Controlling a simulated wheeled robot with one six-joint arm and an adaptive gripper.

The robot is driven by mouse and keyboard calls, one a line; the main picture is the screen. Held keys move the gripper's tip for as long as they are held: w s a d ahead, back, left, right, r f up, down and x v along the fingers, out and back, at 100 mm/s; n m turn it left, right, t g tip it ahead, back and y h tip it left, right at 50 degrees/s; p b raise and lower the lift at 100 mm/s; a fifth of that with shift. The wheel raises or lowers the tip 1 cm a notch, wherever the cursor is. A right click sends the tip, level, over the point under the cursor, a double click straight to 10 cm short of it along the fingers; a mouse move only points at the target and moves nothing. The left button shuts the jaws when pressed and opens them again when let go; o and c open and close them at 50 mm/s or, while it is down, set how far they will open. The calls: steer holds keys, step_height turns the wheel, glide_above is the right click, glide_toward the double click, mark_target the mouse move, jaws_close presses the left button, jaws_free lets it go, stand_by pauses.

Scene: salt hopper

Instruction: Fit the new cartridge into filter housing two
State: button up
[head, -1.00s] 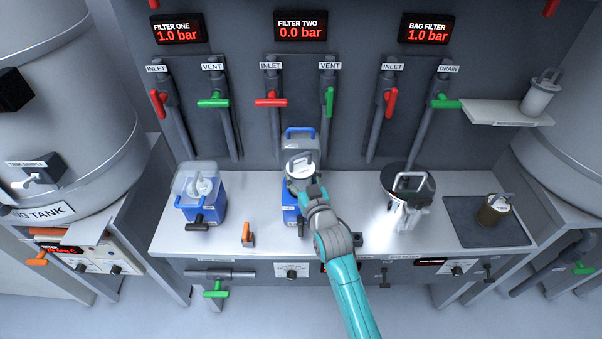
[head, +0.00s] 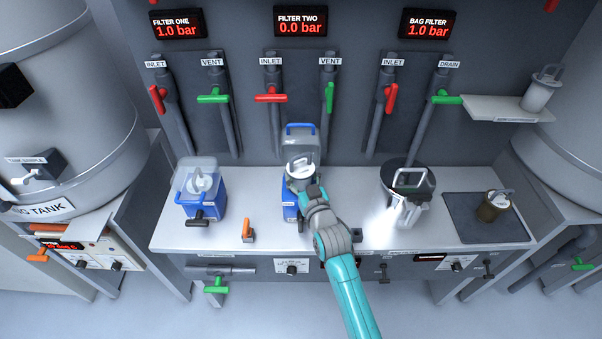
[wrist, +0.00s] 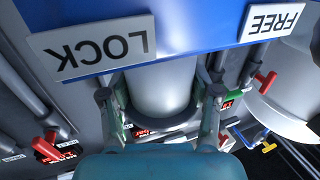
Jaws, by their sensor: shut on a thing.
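Filter housing two (head: 291,212) is a blue box on the bench, its clear lid (head: 301,143) with a blue handle raised behind it. A white cartridge (head: 301,169) with a top handle is upright at the housing's mouth. My gripper (head: 312,192) is shut on it from the front. In the wrist view, the fingers (wrist: 160,110) flank the pale cylinder (wrist: 162,85), beside a blue edge (wrist: 180,50) labelled LOCK and FREE. How deep the cartridge sits is hidden by my gripper.
Filter housing one (head: 203,206) stands left with a cartridge inside. A steel bag filter (head: 405,205) is right, then a dark mat (head: 465,228) with a brownish cartridge (head: 494,207). A white cartridge (head: 541,92) stands on a wall shelf. An orange-handled part (head: 248,231) sits front left.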

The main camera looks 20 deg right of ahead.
mark_target(301, 185)
steer(key=shift+f, duration=2.15)
stand_by(0.4)
steer(key=o, duration=1.4)
steer(key=shift+f, duration=0.1)
steer(key=shift+f, duration=0.1)
